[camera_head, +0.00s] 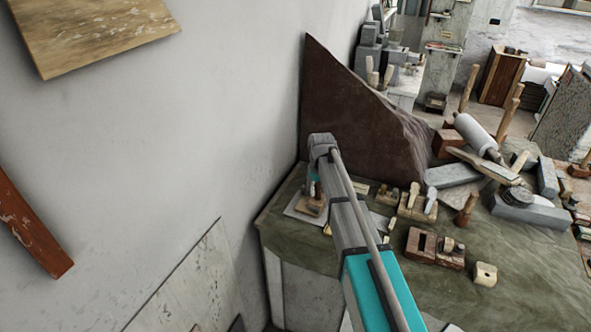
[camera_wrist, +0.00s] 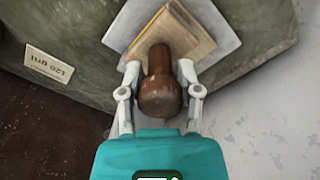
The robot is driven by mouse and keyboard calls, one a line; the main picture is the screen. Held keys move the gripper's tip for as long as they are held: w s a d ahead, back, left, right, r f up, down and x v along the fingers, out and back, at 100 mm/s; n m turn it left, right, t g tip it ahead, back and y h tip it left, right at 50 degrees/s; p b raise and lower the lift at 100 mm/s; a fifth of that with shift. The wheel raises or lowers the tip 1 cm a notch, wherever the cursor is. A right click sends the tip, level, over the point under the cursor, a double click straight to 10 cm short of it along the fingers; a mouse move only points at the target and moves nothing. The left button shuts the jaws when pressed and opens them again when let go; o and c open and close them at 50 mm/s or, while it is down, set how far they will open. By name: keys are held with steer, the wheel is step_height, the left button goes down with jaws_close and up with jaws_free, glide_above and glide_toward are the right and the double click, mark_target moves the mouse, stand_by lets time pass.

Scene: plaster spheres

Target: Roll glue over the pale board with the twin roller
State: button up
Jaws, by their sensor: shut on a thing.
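My gripper (camera_wrist: 160,75) is shut on a brown turned wooden handle (camera_wrist: 160,88), one finger on each side of it. No rollers show; whatever is below the handle is hidden. Beyond the handle is a tan, layered square board (camera_wrist: 177,36), over a larger pale grey board (camera_wrist: 226,38). I cannot tell whether the held tool touches the tan board. In the head view my gripper (camera_head: 314,186) is at the table's far left corner, above the tan board (camera_head: 309,207) and the pale board (camera_head: 291,209).
The green-covered table (camera_head: 375,258) also carries wooden planes (camera_head: 421,245), a large pale cylinder (camera_head: 475,133) and stone blocks (camera_head: 450,175). A dark brown slab (camera_head: 350,125) rises behind my gripper beside the wall. A small printed card (camera_wrist: 48,65) lies left in the wrist view.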

steer(key=shift+s+d, duration=0.3)
steer(key=shift+d, duration=0.6)
steer(key=shift+w, duration=0.1)
steer(key=shift+w+a, duration=0.25)
steer(key=shift+a, duration=0.25)
steer(key=shift+w+a, duration=0.4)
steer(key=shift+a, duration=0.85)
steer(key=shift+w+a, duration=0.45)
steer(key=shift+a, duration=0.85)
steer(key=shift+w+a, duration=0.4)
steer(key=shift+a, duration=0.85)
step_height(320, 180, up, 8)
steer(key=p, duration=0.7)
steer(key=shift+f, duration=0.25)
steer(key=shift+a+f, duration=0.15)
steer(key=shift+s+f+b, duration=0.2)
steer(key=shift+f+b, duration=1.2)
steer(key=shift+f, duration=0.05)
steer(key=shift+s+f+b, duration=0.15)
steer(key=shift+f+b, duration=1.25)
steer(key=shift+f, duration=0.05)
steer(key=shift+f+b, duration=1)
